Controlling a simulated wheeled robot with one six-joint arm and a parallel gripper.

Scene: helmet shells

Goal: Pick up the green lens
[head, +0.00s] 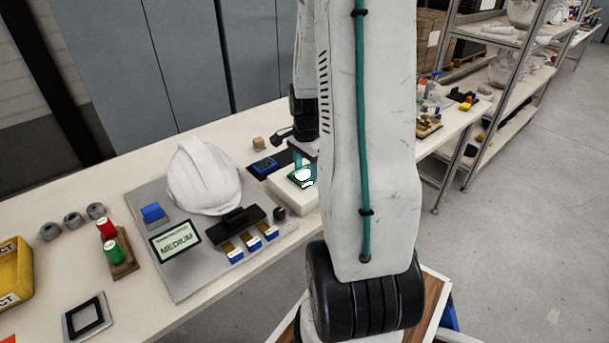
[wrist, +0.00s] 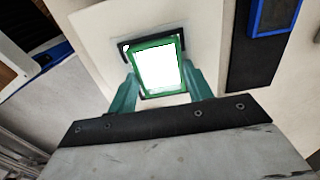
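The green lens (wrist: 158,67) is a small rectangular green frame with a glaring white centre. In the wrist view it lies between the two green fingers of my gripper (wrist: 160,72). The fingertips meet its left and right sides with no clear gap, so my gripper looks shut on it. A black rim (wrist: 124,48) shows around the lens at the top and bottom; the fingers hide its sides. In the head view the lens (head: 302,177) is at the top of a pale block (head: 293,195), below my gripper. I cannot tell whether it is clear of the block.
A white helmet shell (head: 203,178) stands on a grey board (head: 185,275) left of the block. A dark tray with a blue-framed piece (head: 264,166) lies close behind the block and shows in the wrist view (wrist: 275,15). My arm hides the bench to the right.

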